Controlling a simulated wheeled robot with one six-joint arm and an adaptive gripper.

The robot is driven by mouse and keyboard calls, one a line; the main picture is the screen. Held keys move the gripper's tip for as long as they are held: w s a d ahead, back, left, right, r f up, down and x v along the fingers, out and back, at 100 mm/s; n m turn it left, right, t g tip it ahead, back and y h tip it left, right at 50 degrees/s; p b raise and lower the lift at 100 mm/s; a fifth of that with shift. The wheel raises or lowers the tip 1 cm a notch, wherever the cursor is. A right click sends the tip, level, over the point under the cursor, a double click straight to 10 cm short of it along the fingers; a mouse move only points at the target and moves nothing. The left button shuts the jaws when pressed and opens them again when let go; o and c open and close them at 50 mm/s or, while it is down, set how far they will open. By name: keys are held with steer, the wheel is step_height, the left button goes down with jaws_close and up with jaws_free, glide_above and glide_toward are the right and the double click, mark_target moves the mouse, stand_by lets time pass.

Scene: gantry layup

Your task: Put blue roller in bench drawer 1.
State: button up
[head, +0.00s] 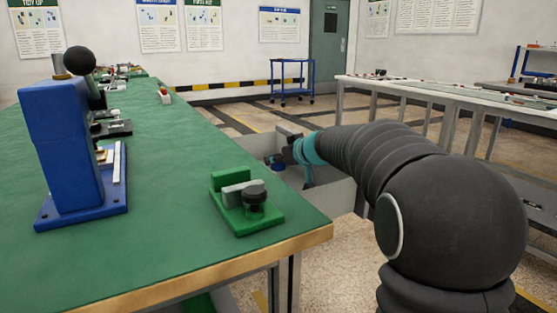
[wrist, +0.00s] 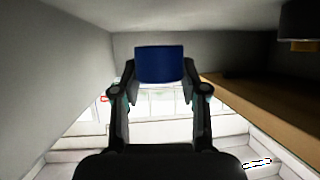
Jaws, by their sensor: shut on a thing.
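The blue roller (wrist: 160,64) is held between the two fingertips of my gripper (wrist: 160,78) in the wrist view. My gripper (head: 285,160) also shows in the head view beyond the bench corner, with a small part of the blue roller (head: 278,167) visible at its tip. A pale grey open drawer (head: 335,195) extends from the side of the green bench (head: 150,210), partly hidden by my arm and the bench edge. The roller is over or within the drawer opening; its height above the floor of the drawer cannot be told. No drawer number is readable.
A blue press (head: 70,150) stands at the left. The bench's wooden edge (wrist: 255,105) runs close beside my gripper in the wrist view. A white table (head: 440,90) stands at the right.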

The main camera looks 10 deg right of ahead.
steer(key=shift+f+b, duration=0.6)
steer(key=shift+b, duration=0.5)
steer(key=o, duration=1.1)
steer(key=shift+o, duration=0.2)
steer(key=r+p, duration=0.1)
steer(key=p, duration=0.1)
steer(key=shift+r+p, duration=0.35)
steer(key=b+v, duration=0.1)
steer(key=v, duration=0.6)
steer(key=shift+s+f, duration=0.15)
steer(key=shift+s, duration=0.05)
